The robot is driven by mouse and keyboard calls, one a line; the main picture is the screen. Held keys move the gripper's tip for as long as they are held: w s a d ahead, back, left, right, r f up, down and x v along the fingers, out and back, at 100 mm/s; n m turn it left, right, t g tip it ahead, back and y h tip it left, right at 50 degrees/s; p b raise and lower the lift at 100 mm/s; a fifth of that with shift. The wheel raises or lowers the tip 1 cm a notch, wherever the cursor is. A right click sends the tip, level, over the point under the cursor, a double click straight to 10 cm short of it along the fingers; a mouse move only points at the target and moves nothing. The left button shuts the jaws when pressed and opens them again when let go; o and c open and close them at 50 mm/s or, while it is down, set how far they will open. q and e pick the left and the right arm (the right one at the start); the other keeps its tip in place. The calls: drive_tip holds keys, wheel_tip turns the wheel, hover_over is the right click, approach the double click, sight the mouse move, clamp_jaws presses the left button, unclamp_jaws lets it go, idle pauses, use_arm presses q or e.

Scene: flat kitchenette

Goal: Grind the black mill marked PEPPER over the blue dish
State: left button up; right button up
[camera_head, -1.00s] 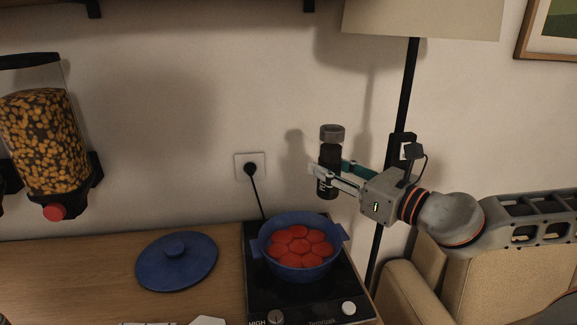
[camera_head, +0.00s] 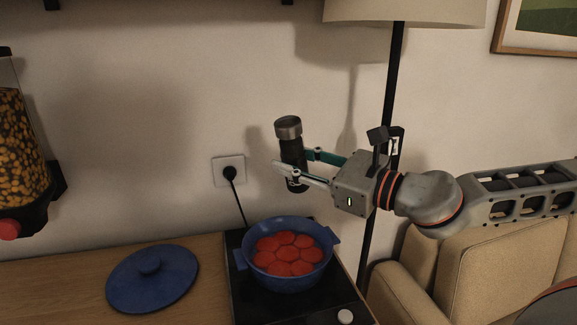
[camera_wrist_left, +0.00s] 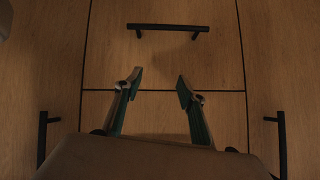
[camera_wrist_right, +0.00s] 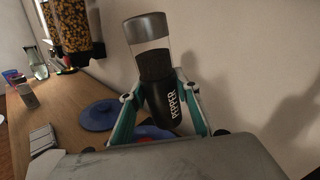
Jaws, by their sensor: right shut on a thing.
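The black mill marked PEPPER (camera_wrist_right: 163,103) is held between the fingers of my right gripper (camera_head: 296,172). It has a grey top and a clear section, and its label reads in the right wrist view. In the head view the mill (camera_head: 290,150) is slightly tilted, its top leaning left, above the blue dish. The blue dish (camera_head: 288,284) is a two-handled pot with several red round pieces inside, standing on a black hot plate. A gap separates mill and dish. My left gripper (camera_wrist_left: 158,88) is open and empty, facing wooden cabinet fronts.
A blue lid (camera_head: 152,280) lies on the wooden counter left of the black hot plate (camera_head: 325,305). A dispenser (camera_head: 22,150) hangs on the left wall. A lamp pole (camera_head: 388,100) and a beige armchair (camera_head: 470,265) stand to the right.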

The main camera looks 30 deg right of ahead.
drive_tip(key=shift+w+d, duration=0.1)
drive_tip(key=shift+d, duration=0.1)
drive_tip(key=shift+d+n+b, duration=0.1)
drive_tip(key=shift+n+b, duration=0.3)
drive_tip(key=shift+n, duration=0.1)
